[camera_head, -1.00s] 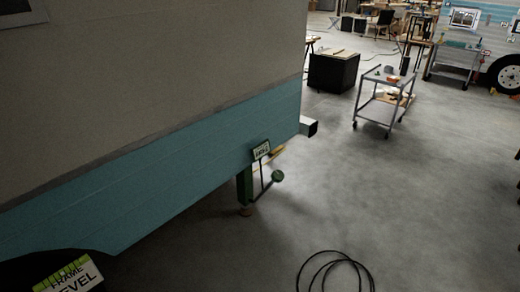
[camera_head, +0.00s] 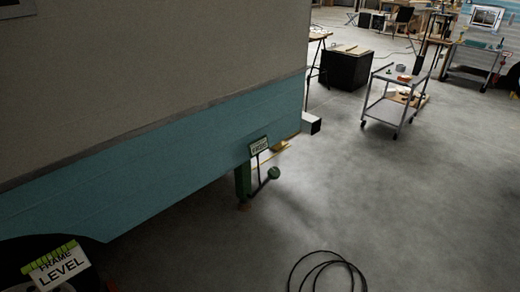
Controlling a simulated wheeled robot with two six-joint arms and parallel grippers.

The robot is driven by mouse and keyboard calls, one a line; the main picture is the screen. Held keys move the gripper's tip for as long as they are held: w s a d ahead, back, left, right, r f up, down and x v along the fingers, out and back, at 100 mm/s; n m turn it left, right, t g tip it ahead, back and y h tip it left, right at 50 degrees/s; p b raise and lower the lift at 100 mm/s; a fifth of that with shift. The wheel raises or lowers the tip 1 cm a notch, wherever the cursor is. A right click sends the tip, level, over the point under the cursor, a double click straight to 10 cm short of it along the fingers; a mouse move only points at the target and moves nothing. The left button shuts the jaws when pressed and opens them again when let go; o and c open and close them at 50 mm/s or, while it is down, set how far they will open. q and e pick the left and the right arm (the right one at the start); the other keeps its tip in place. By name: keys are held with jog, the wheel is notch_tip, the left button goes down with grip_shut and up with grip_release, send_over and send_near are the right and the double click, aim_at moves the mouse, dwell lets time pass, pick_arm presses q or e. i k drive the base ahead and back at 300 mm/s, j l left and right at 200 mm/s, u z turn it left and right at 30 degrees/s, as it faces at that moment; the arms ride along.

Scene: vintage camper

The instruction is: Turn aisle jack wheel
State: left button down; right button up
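A green jack (camera_head: 242,181) stands on the floor under the rear corner of the camper, below its teal lower wall (camera_head: 200,148). A small white sign with a green edge (camera_head: 259,146) is at its top; its words are too small to read. A crank arm with a round green end (camera_head: 274,173) sticks out to the right of the jack. I cannot tell whether this is the jack wheel. Neither of my grippers is in view.
A "FRAME LEVEL" sign (camera_head: 56,265) is at the lower left by a dark wheel arch. A black coiled cable (camera_head: 325,268) lies on the floor. A grey cart (camera_head: 395,100) and a black cabinet (camera_head: 345,68) stand farther back.

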aim_at(274, 173)
jog(key=i+u, duration=0.25)
jog(key=i, duration=0.4)
jog(key=i+l+u, duration=0.3)
jog(key=i, duration=0.3)
jog(key=j, duration=0.1)
